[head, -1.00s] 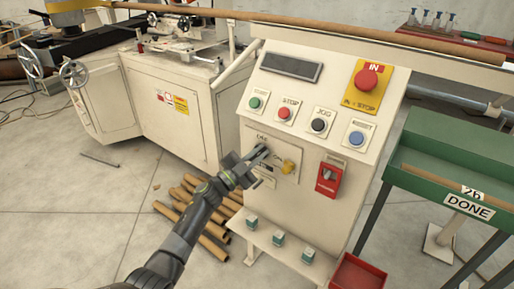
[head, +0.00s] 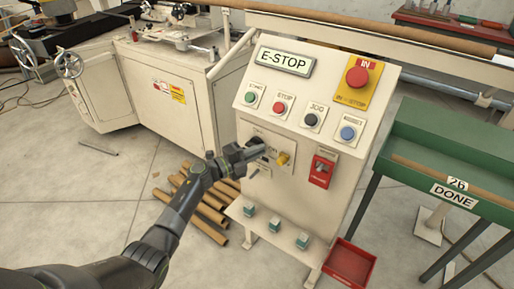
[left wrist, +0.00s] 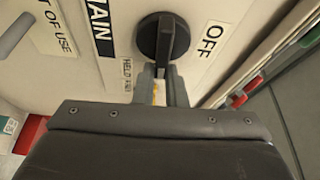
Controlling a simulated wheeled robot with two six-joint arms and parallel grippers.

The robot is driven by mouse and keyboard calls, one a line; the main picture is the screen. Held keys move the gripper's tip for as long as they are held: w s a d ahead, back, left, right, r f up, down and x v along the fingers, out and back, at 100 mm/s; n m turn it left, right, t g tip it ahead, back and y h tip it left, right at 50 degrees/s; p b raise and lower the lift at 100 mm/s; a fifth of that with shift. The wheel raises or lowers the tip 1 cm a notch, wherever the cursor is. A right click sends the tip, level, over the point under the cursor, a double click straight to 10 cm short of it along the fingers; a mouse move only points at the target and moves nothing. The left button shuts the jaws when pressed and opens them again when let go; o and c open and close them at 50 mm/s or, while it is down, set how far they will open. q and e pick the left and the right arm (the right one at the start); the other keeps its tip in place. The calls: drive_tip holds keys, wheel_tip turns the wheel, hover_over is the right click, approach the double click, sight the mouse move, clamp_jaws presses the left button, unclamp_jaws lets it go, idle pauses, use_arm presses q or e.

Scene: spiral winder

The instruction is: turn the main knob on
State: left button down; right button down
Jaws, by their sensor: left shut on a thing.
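The main knob (left wrist: 165,38) is a round black rotary knob with a raised bar, seen in the left wrist view between a label ending in "AIN" and an "OFF" label (left wrist: 211,40). My left gripper (left wrist: 164,72) is shut on the lower end of the bar. In the head view my left gripper (head: 263,148) reaches the middle of the cream control panel (head: 318,211) and largely hides the knob. The panel's display (head: 285,60) reads "E-STOP". My right gripper is not in view.
A yellow part (head: 283,158) sits close to the right of my left gripper. Above are several push buttons and the red emergency stop (head: 357,77). A red switch box (head: 322,170) is at right. A green trough (head: 445,150) stands beside the panel.

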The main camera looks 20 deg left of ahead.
use_arm(q)
drive_tip(key=shift+a+f+m+y, duration=0.1)
drive_tip(key=shift+a+m+y, duration=0.15)
drive_tip(key=shift+m+y, duration=0.05)
drive_tip(key=shift+w, duration=0.1)
idle(0.3)
drive_tip(key=c, duration=1.5)
unclamp_jaws()
drive_tip(key=shift+a+f, duration=0.1)
drive_tip(key=shift+a, duration=0.1)
drive_tip(key=shift+d, duration=0.2)
